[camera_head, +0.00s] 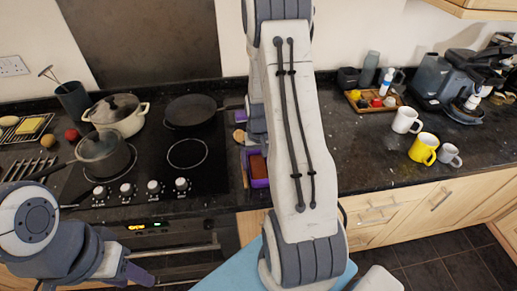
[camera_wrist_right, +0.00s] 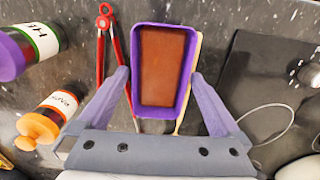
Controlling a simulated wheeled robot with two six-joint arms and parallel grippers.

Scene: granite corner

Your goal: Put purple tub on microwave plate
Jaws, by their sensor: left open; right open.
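The purple tub (camera_wrist_right: 137,75) is a rectangular container with a reddish-brown inside, between the two purple fingers of my right gripper (camera_wrist_right: 160,76) in the right wrist view. The fingers are open on either side of it; I cannot tell whether they touch it. In the head view the tub (camera_head: 258,181) stands on the counter right of the hob, partly hidden by my right arm. My left gripper (camera_head: 140,273) is low at the left, in front of the oven, open and away from the tub. No microwave plate shows.
Red tongs (camera_wrist_right: 101,60) and spice jars with purple (camera_wrist_right: 8,53) and orange (camera_wrist_right: 37,128) lids lie beside the tub. The hob (camera_head: 150,165) holds pots and a pan (camera_head: 190,112). Mugs (camera_head: 423,149) stand on the right counter, with clear granite before them.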

